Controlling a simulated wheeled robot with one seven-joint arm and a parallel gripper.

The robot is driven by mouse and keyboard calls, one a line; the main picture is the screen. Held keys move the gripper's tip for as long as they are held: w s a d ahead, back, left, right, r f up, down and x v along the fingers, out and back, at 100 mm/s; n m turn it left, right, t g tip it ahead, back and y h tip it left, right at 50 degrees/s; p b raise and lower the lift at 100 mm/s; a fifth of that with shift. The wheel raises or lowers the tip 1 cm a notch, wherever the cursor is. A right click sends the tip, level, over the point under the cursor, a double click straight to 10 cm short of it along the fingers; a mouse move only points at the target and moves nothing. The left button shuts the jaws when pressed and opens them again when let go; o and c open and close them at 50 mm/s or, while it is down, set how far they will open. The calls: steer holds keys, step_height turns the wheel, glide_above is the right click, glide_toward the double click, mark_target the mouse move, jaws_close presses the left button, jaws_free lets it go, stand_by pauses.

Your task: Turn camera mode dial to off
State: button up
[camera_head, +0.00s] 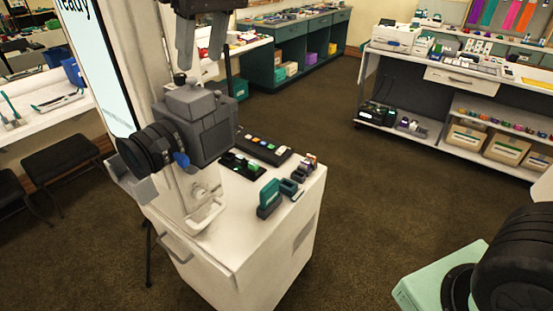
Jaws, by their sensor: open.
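A dark grey camera (208,132) stands on the stand at the white cabinet, with its black lens (147,150) pointing to the lower left. A small dark knob (180,78) sticks up at its top, and a blue knob (181,159) is on its side by the lens. I cannot tell which part is the mode dial or read its setting. My gripper (202,58) hangs from the top edge of the picture, with its two grey fingers spread and pointing down.
The white cabinet (270,262) carries a dark button panel (265,146) and several small dark green items beside the camera. A tall bright screen (95,55) stands close on the left. Shelving with boxes is at the right; carpet between is clear.

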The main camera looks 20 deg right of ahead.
steer(key=s+d+f+b, duration=0.1)
steer(key=s+f+b, duration=0.2)
steer(key=s+f, duration=0.2)
steer(key=s+d+f+g+h+b, duration=0.1)
steer(key=s+f, duration=0.5)
steer(key=f, duration=0.6)
steer(key=s+d+f+g+b, duration=0.1)
steer(key=s+d+f+b, duration=0.2)
steer(key=f, duration=0.6)
steer(key=shift+s+d+f+b, duration=0.15)
steer(key=shift+s+f+b, duration=0.05)
steer(key=shift+s+b, duration=1.1)
steer(key=shift+w, duration=0.15)
steer(key=s+d+f+h, duration=0.1)
steer(key=s+d+f, duration=0.2)
steer(key=s+f, duration=0.1)
steer(key=shift+s+d, duration=0.2)
steer(key=shift+s, duration=0.3)
